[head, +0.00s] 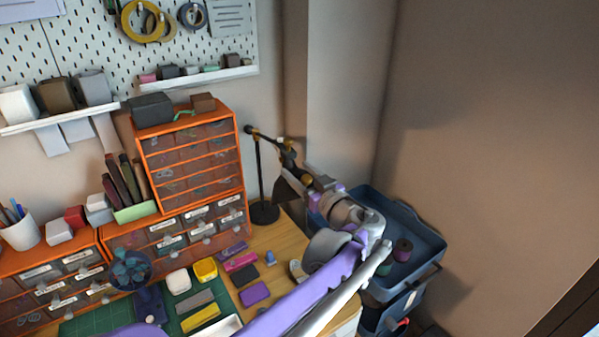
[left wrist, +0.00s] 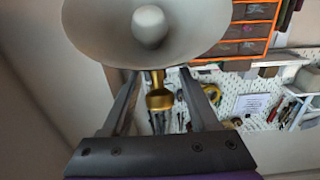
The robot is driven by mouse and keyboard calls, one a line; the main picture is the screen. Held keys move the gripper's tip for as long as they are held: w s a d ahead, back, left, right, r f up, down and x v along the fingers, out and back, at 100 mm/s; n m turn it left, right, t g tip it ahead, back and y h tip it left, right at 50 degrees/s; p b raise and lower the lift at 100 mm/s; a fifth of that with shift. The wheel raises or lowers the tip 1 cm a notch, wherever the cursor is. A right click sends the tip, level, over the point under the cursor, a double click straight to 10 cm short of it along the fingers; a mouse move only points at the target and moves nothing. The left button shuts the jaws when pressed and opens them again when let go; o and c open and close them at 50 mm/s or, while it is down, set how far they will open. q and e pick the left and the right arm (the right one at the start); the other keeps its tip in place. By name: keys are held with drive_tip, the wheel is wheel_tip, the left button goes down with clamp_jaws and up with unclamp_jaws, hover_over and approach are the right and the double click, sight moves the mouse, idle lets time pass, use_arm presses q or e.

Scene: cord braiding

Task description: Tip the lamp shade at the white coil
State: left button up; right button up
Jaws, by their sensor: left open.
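The lamp stands on a round black base (head: 263,212) beside the orange drawers, with its arm reaching right. Its dark shade (head: 285,190) is partly hidden by my left gripper (head: 292,165). In the left wrist view the pale inside of the shade (left wrist: 95,25) faces the camera, with a round white bulb (left wrist: 149,25). My left gripper (left wrist: 158,76) is open there, its two fingers on either side of a brass joint (left wrist: 158,98) beside the shade. A pale round item (head: 297,269), maybe the white coil, lies on the table, partly behind my arm.
Orange drawer units (head: 190,160) stand left of the lamp. A blue trolley tray (head: 425,245) holding a dark spool (head: 402,250) is at right, partly behind my arm. Small coloured blocks and a green mat (head: 75,325) lie in front. A wall closes the right side.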

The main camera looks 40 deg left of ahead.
use_arm(q)
clamp_jaws()
idle(0.3)
idle(1.2)
